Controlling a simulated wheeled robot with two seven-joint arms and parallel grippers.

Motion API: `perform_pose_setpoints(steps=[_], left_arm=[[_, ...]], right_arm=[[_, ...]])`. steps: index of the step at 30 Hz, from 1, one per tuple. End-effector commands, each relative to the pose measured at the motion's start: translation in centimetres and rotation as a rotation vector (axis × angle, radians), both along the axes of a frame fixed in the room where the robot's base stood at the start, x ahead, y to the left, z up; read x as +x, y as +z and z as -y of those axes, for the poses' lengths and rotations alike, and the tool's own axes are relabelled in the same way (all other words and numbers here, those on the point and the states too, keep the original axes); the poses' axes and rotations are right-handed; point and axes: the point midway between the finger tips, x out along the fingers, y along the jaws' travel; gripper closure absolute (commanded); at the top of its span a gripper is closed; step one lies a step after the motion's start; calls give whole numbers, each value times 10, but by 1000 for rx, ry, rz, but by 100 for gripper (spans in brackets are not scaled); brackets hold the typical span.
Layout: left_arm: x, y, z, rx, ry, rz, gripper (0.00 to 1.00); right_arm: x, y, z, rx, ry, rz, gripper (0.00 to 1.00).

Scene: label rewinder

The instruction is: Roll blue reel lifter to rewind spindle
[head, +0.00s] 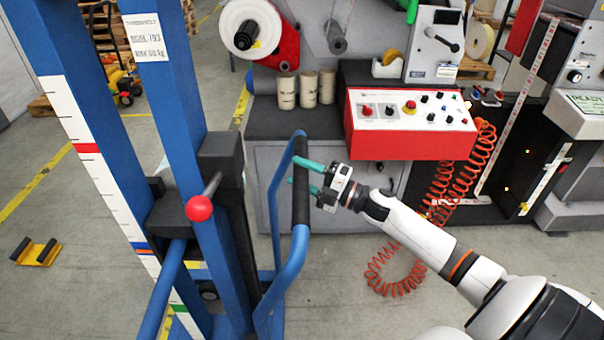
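The blue reel lifter (187,110) stands upright at the left, with a scale strip, a red-ball lever (199,208) and a blue tube handle (273,205) with a black grip (300,205). My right gripper (300,174) is at this grip, its teal fingers apart. The lower finger crosses in front of the grip and the upper one seems to pass behind it. I cannot tell whether they press on it. A bare grey spindle (337,40) sticks out of the machine at the top; I cannot tell if it is the rewind spindle. My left gripper is not in view.
The machine's bench (270,120) carries several cardboard cores (308,88) and a red-fronted control box (410,125). An orange coiled hose (395,272) hangs to the floor. A white roll (250,27) sits on the machine. A yellow chock (37,252) lies on open floor at left.

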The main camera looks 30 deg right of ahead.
Motion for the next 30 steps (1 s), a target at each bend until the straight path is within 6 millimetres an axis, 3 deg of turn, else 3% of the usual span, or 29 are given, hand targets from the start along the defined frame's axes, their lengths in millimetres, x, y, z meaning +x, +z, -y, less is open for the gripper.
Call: perform_pose_setpoints(steps=[8,21,30], left_arm=[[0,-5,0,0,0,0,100],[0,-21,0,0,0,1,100],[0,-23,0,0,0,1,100]], right_arm=[[-12,-7,7,0,0,-6,50],[-79,-21,51,1,0,-4,50],[-98,-23,64,0,0,-1,50]])
